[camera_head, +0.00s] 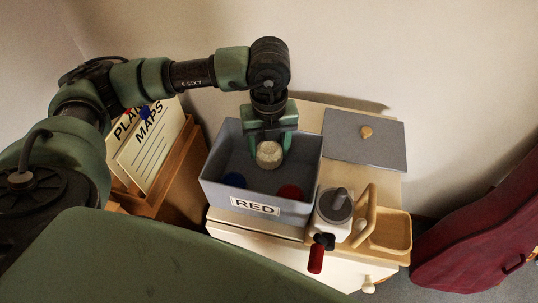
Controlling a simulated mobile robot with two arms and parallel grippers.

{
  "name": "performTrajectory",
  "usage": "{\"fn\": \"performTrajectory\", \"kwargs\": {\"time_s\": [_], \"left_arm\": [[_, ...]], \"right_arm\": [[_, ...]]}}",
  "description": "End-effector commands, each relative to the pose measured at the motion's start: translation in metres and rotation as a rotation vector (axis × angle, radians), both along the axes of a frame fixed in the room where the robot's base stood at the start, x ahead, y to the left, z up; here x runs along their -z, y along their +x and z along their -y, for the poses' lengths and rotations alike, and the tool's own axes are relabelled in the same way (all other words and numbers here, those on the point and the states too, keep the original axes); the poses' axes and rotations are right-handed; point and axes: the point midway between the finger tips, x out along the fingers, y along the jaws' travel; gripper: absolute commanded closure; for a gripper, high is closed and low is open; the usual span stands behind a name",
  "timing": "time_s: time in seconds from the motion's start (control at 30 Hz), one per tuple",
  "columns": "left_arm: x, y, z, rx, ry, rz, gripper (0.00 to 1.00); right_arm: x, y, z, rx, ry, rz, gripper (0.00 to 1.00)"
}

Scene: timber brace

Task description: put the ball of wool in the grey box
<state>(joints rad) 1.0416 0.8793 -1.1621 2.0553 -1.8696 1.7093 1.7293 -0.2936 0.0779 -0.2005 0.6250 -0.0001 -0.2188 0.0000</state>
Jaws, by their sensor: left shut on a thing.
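The ball of wool (269,154) is cream-coloured and held between the fingers of my left gripper (270,145), which points down. The ball is over the opening of the grey box (223,195); I cannot tell exactly how far down it is. The box is open and carries a label reading "RED". A blue round thing (235,180) and a red round thing (290,193) lie inside the box. My right gripper is not in view.
A grey lid-like panel (350,148) with a wooden knob lies behind right. A white container with a grey top (335,206) and a wooden tray (391,232) stand right of the box. A wooden holder (175,172) with "PLANS" and "MAPS" folders stands left.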

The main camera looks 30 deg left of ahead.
Motion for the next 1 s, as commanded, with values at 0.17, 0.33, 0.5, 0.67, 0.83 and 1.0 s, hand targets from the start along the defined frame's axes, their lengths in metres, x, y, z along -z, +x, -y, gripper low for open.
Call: {"fn": "performTrajectory", "kwargs": {"time_s": [0.17,0.33,0.5,0.67,0.83,1.0], "left_arm": [[0.022,-0.001,0.000,0.001,0.000,-0.003,0.89],[0.042,0.000,0.000,0.000,0.000,-0.001,0.89],[0.045,0.000,0.000,0.001,-0.001,0.001,0.89],[0.046,0.000,0.000,0.001,-0.001,0.001,0.89],[0.047,0.000,0.000,0.001,0.000,0.000,0.20],[0.047,0.000,0.000,0.001,0.000,0.000,0.20]], "right_arm": [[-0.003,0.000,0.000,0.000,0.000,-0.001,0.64],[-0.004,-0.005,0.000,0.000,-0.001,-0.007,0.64],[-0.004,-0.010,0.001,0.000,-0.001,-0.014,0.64],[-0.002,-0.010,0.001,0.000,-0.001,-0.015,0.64],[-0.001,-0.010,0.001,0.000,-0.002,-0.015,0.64],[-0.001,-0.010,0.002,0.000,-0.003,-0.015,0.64]]}}
